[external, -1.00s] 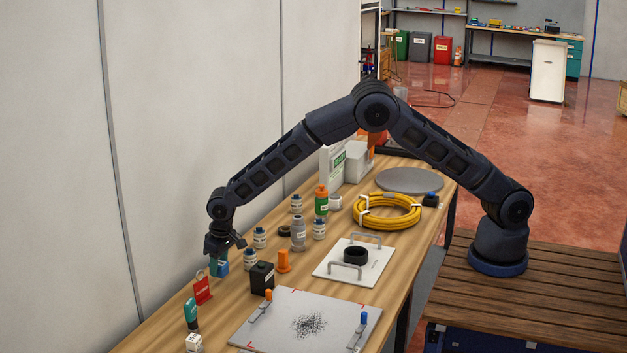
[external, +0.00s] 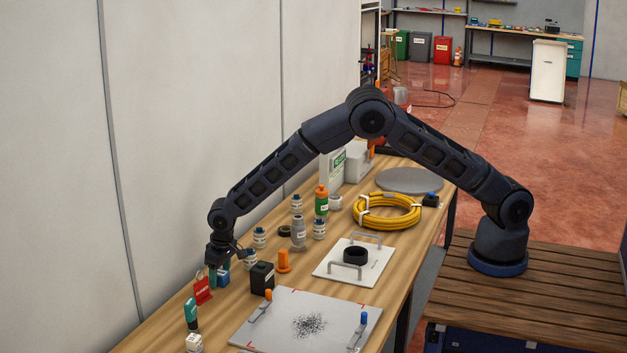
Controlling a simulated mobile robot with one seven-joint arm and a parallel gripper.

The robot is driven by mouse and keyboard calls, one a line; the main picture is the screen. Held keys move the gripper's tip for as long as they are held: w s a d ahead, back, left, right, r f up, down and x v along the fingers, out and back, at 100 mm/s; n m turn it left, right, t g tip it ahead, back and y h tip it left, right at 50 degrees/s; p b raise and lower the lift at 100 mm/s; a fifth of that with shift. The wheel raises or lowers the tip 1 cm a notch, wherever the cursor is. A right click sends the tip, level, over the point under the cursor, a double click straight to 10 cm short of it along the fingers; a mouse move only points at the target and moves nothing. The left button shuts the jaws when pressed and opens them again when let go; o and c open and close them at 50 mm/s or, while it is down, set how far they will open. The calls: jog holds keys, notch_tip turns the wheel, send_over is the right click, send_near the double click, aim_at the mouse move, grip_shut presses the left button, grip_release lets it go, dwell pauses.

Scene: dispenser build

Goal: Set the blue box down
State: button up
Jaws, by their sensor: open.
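The small blue box (external: 223,279) is low at the wooden table's surface, towards the far left edge, just right of the red tag. My gripper (external: 226,263) points down directly over the box and is open. Its fingers are close to the box's upper part and hide some of it. At this size I cannot tell whether a finger still touches the box.
The red tag (external: 203,289) stands close on the left, and a black box (external: 262,278) and an orange piece (external: 283,262) stand to the right. White-and-blue jars (external: 259,238) are behind. A grey plate (external: 290,333) lies in front.

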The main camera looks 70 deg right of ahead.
aim_at(225, 273)
notch_tip(225, 273, up, 12)
jog(key=s, duration=0.2)
jog(key=s+d+r+t+y, duration=0.1)
jog(key=s+d+r, duration=0.8)
jog(key=d+r, duration=0.35)
jog(key=s+d+r, duration=1)
jog(key=d+r, duration=0.2)
jog(key=r, duration=0.2)
jog(key=s+d+r, duration=0.2)
jog(key=s+d, duration=0.3)
jog(key=s, duration=0.4)
jog(key=s+d+r, duration=0.2)
jog(key=s+d, duration=0.2)
jog(key=s, duration=0.4)
jog(key=s+d+f+t, duration=0.1)
jog(key=s+d+f, duration=0.1)
jog(key=s, duration=0.6)
jog(key=s+d+f+h, duration=0.1)
jog(key=s+d, duration=0.2)
jog(key=s, duration=0.5)
jog(key=shift+s+f+t, duration=0.3)
jog(key=shift+f+t, duration=0.1)
